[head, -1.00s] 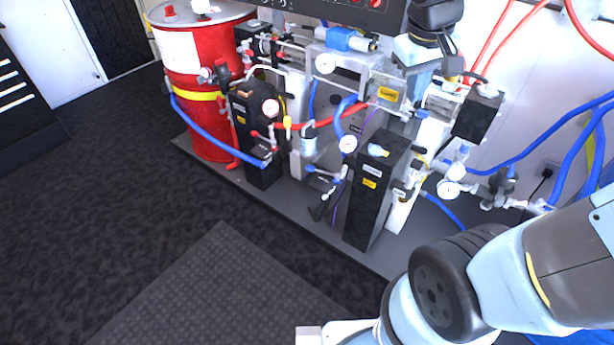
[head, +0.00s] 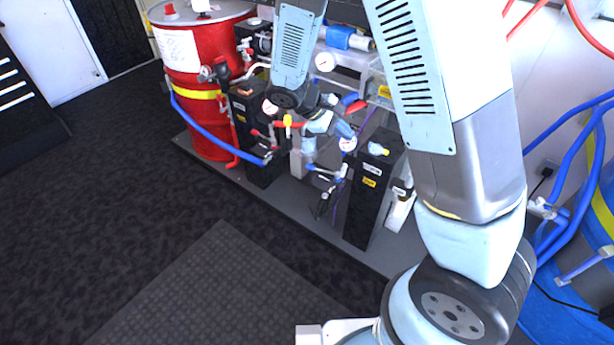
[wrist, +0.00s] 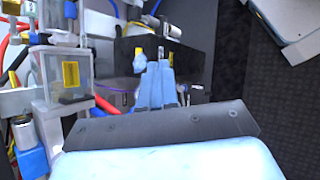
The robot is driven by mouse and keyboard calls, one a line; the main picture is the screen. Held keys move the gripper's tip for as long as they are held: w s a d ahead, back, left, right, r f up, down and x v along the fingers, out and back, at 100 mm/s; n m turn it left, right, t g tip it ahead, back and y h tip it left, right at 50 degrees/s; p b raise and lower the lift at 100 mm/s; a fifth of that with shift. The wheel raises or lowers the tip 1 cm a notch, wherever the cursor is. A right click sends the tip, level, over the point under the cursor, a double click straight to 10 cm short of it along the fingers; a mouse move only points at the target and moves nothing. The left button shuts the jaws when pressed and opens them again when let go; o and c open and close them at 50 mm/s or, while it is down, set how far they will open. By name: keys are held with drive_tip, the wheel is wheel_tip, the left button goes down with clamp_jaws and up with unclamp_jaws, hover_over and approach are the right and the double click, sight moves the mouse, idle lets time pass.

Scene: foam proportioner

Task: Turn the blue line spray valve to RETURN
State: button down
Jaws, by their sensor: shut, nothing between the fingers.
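Blue-handled valve fittings (head: 322,170) show in the head view, low between the two black pump towers. I cannot tell which one is the blue line spray valve, and no RETURN label is readable. My gripper (head: 347,130) is above these fittings, near the top of the right black tower (head: 372,190). In the wrist view my gripper (wrist: 160,68) has its pale blue fingers together, with nothing visible between them.
A red drum (head: 200,90) stands at the back left, beside the left black tower (head: 262,165). Gauges, a red hose and blue hoses (head: 570,165) crowd the rack. The dark floor with a ribbed mat (head: 215,290) is clear in front.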

drive_tip(key=a+f+n+t+y, duration=0.1)
drive_tip(key=a+f+n+t, duration=0.5)
drive_tip(key=f, duration=0.4)
drive_tip(key=a+f+n+t, duration=0.4)
drive_tip(key=f+n, duration=0.3)
drive_tip(key=f, duration=0.4)
drive_tip(key=a+f+n+t+y, duration=0.1)
drive_tip(key=a+f+n+t, duration=0.5)
drive_tip(key=f, duration=0.4)
drive_tip(key=n, duration=0.1)
approach(323, 171)
drive_tip(key=w+a, duration=0.2)
drive_tip(key=w, duration=0.5)
drive_tip(key=shift+w+a+g, duration=0.3)
drive_tip(key=shift+w+a, duration=0.05)
drive_tip(key=shift+f, duration=0.1)
